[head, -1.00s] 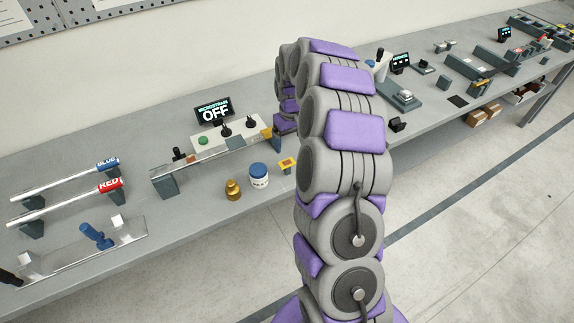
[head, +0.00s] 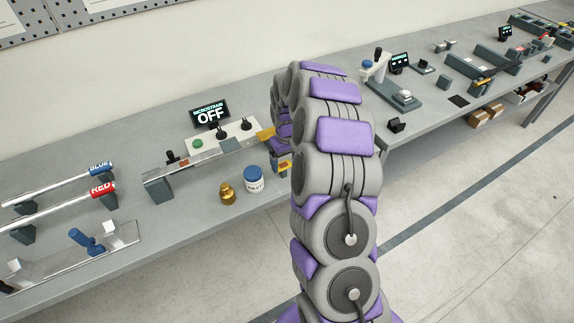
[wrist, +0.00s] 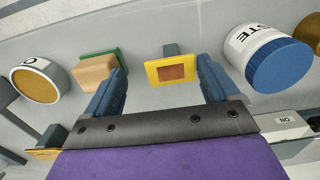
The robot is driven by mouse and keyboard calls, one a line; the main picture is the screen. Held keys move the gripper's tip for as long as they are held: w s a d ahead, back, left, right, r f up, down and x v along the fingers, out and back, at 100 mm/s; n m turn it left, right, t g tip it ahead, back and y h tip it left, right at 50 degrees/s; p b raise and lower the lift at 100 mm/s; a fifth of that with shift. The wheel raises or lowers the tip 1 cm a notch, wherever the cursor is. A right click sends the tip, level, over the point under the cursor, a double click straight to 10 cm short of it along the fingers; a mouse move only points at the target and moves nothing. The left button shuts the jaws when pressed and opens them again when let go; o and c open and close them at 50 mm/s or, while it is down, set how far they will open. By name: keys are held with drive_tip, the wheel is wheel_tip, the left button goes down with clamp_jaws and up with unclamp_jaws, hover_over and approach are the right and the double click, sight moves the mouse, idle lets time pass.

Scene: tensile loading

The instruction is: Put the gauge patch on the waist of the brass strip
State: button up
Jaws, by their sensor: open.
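The gauge patch (wrist: 172,72) is a copper-brown square in a yellow frame, seen in the wrist view on a small grey stand. My gripper (wrist: 162,67) is open. Its two blue fingers lie on either side of the patch in the picture, with visible gaps and no contact seen. In the head view the patch's yellow frame (head: 284,165) shows partly beside my arm, which hides my gripper. A long thin strip (head: 200,156) lies across dark supports in front of the microstrain display. It looks silvery, so I cannot tell that it is brass. Its right end is behind my arm.
A paste jar (head: 254,180) and a brass weight (head: 228,194) stand left of the patch. The microstrain display (head: 210,114) reads OFF. Bars marked BLUE (head: 99,168) and RED (head: 101,189) lie at the left. A tan-and-green block (wrist: 100,70) is near the left finger.

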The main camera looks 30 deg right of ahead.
drive_tip(key=shift+a, duration=1.4)
drive_tip(key=shift+d+f, duration=0.2)
drive_tip(key=shift+d, duration=1.05)
drive_tip(key=shift+a+r, duration=0.1)
drive_tip(key=shift+a, duration=0.95)
drive_tip(key=c, duration=0.6)
drive_tip(key=shift+c, duration=0.8)
drive_tip(key=shift+d, duration=0.7)
drive_tip(key=c, duration=0.4)
